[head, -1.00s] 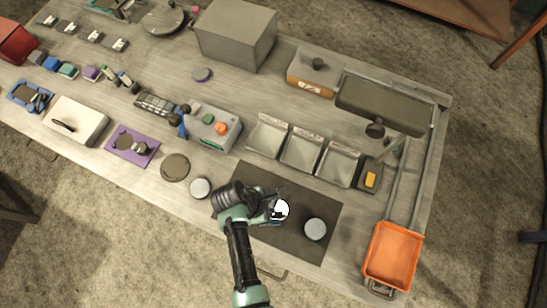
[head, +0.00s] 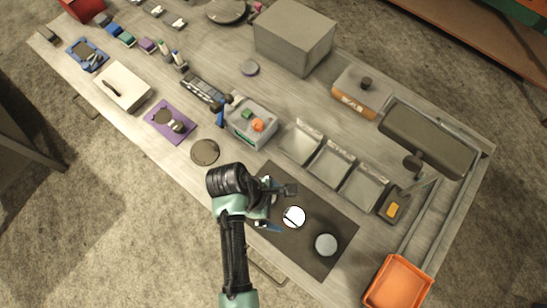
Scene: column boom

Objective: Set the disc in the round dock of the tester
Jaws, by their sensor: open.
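A bright white disc (head: 294,217) lies on the dark mat (head: 335,222) in front of my gripper, with a thin dark line across it. A second pale grey disc (head: 326,244) lies on the mat to its lower right. My gripper (head: 281,209) is open, low over the mat, with its fingers just left of and above the white disc. I cannot tell whether they touch it. A grey box with green and orange buttons (head: 250,122), possibly the tester, stands up and left of the mat. I cannot make out a round dock on it.
Metal trays (head: 333,163) stand above the mat. A dark lamp-like head (head: 428,137) hangs on a post at the right. An orange bin (head: 399,283) sits at the lower right. A dark round plate (head: 205,151) lies left of the grey box.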

